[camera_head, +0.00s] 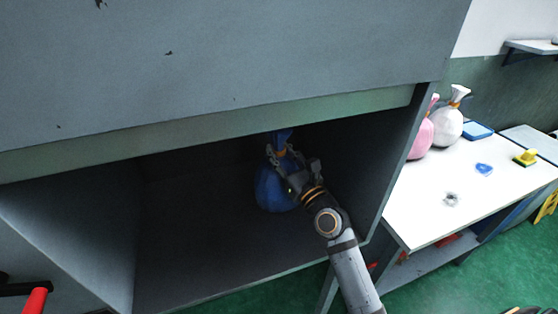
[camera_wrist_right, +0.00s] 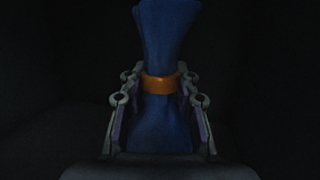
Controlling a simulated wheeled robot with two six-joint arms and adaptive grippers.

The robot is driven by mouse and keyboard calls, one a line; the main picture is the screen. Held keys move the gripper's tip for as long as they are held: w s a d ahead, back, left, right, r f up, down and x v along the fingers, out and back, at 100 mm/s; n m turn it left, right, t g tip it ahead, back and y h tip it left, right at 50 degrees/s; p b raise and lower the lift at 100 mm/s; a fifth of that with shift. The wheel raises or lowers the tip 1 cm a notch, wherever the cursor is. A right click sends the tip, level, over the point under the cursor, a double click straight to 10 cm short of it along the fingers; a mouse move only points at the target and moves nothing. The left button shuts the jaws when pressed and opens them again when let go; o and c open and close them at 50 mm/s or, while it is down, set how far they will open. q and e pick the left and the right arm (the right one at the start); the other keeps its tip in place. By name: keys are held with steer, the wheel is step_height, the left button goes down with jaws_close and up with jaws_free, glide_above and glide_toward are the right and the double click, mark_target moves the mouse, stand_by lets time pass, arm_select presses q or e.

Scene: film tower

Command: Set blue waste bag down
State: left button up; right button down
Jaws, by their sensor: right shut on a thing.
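The blue waste bag (camera_head: 272,190) is inside a dark open compartment in the head view. Its neck has an orange band, which shows clearly in the right wrist view (camera_wrist_right: 160,84). My right gripper (camera_head: 287,160) is shut on the bag's neck, with a finger on each side of it around the band. The bag hangs upright below the gripper, partly hidden by it. I cannot tell whether its bottom touches the compartment floor. My left gripper is not in view.
The grey compartment (camera_head: 200,285) has a side wall at right and a low upper edge above my arm.

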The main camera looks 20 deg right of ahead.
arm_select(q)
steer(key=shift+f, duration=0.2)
arm_select(e)
steer(key=shift+w+f, duration=0.1)
steer(key=shift+f, duration=0.2)
steer(key=c, duration=1)
jaws_free()
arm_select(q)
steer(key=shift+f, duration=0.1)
arm_select(e)
steer(key=shift+s, duration=0.2)
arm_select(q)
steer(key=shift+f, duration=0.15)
arm_select(e)
steer(key=v, duration=1.1)
steer(key=shift+s+d, duration=0.15)
steer(key=shift+s, duration=0.2)
